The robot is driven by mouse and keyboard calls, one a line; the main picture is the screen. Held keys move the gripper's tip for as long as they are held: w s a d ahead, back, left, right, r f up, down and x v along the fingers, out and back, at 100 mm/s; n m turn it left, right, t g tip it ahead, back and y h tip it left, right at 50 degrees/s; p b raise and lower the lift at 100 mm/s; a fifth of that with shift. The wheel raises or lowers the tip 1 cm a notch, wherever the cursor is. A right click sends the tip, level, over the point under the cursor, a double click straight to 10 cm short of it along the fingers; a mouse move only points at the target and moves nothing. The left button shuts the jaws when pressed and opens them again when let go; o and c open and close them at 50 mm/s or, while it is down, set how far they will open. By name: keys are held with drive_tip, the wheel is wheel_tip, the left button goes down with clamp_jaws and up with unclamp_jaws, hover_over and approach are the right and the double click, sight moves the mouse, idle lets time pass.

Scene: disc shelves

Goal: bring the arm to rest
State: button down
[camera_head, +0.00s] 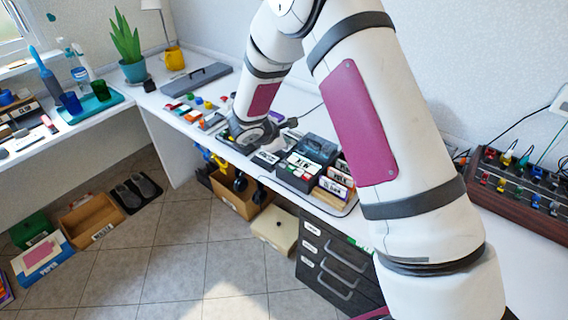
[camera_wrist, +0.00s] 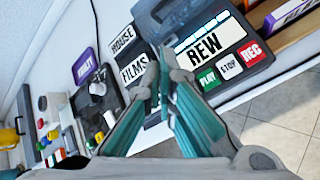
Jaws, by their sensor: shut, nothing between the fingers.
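My arm, white with magenta panels, reaches from the right foreground over the white desk (camera_head: 205,88) in the head view. It hides part of the desk. In the wrist view my gripper (camera_wrist: 162,75) has teal fingers that come together at the tips, with nothing between them. The tips are over the desk, between a label reading FILMS (camera_wrist: 133,69) and a dark player (camera_wrist: 244,65) with a REW label. The player also shows in the head view (camera_head: 296,177). I cannot tell the height of the tips above the desk.
Small coloured pieces (camera_head: 196,101) and a grey case (camera_head: 197,77) lie on the desk. A dark drawer unit (camera_head: 340,262) and a cardboard box (camera_head: 237,194) stand below. A control board with coloured knobs (camera_head: 520,180) is at the right. The middle floor is free.

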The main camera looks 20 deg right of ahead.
drive_tip(key=s+d+r+m+g, duration=0.1)
drive_tip(key=s+d+r+m, duration=0.35)
drive_tip(key=s+r, duration=0.55)
drive_tip(key=s+d+r+m+g, duration=0.25)
drive_tip(key=s+r+m, duration=0.25)
drive_tip(key=s+r, duration=0.45)
drive_tip(key=s+a+r+m+y, duration=0.2)
drive_tip(key=s, duration=0.5)
drive_tip(key=s+a+r+m+t+y, duration=0.1)
drive_tip(key=s+a+r+m+y, duration=0.1)
drive_tip(key=s, duration=0.5)
drive_tip(key=s+a+r+m+y, duration=0.2)
drive_tip(key=s+a+m, duration=0.1)
drive_tip(key=s, duration=0.4)
drive_tip(key=shift+r+m+y, duration=0.2)
drive_tip(key=shift+m+y, duration=0.2)
drive_tip(key=shift+m, duration=0.05)
drive_tip(key=shift+t, duration=0.25)
